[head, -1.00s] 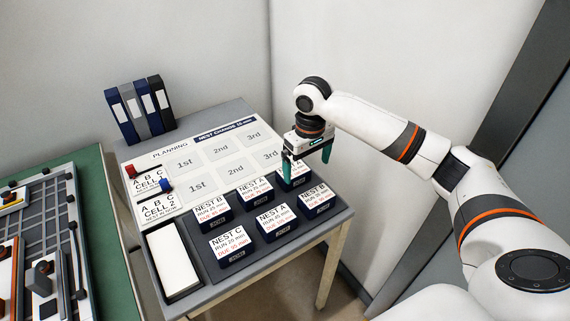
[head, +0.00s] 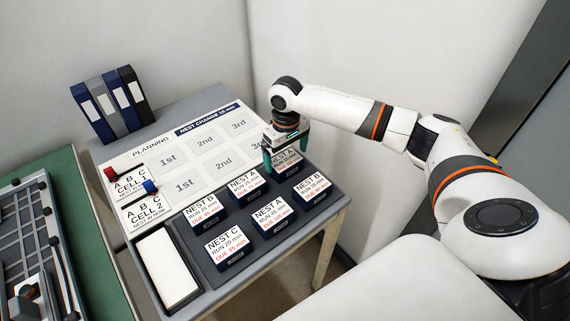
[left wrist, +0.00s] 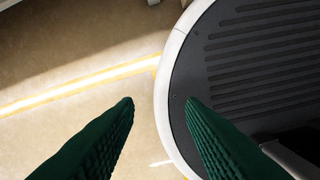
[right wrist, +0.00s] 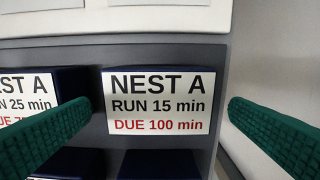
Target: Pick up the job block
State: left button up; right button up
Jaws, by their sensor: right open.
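Several dark blue job blocks with white label tops sit in a grey tray (head: 196,258) on the planning table. My right gripper (head: 285,153) is open over the back right block (head: 289,164), which is partly hidden by the gripper. In the right wrist view this block's label (right wrist: 157,104) reads NEST A, RUN 15 min, DUE 100 min, and it lies between the two spread green fingers. I cannot tell whether the fingers touch it. My left gripper (left wrist: 159,104) is open and empty above the floor, away from the table.
Neighbouring blocks stand close: NEST A 25 min (head: 245,185) to the left, NEST B (head: 311,188) in front. The planning board (head: 186,160) with red and blue pegs lies behind. Binders (head: 108,105) stand at the back left. A wall is close on the right.

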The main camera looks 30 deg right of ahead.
aim_at(285, 160)
notch_tip(285, 160, down, 4)
jog(key=shift+w+f, duration=0.1)
jog(key=c, duration=1)
